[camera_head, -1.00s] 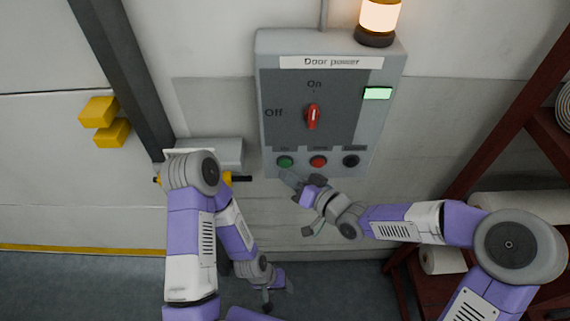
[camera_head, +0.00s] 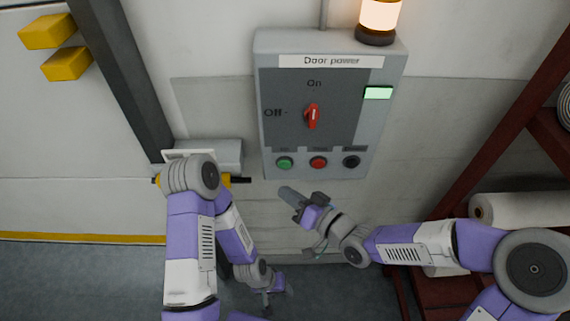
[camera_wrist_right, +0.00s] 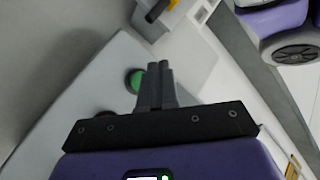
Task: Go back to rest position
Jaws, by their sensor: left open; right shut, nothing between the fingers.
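My right gripper (camera_head: 283,191) is shut and empty, just below the control box in the head view. Its closed fingers also show in the right wrist view (camera_wrist_right: 158,84), where they overlap the green button's edge; touching cannot be seen there, but the head view shows a gap. My left gripper (camera_head: 272,298) is open and low over the floor, small in view. The grey control box (camera_head: 388,75), labelled "Door power", has a red rotary switch (camera_head: 312,116) pointing up to On. Below it are a green button (camera_head: 285,162), a red button (camera_head: 318,162) and a black one (camera_head: 351,161).
Yellow blocks (camera_head: 66,63) sit on the door panel at left, beside a dark post (camera_head: 122,80). A dark red rack (camera_head: 500,130) with white rolls (camera_head: 520,209) stands at right.

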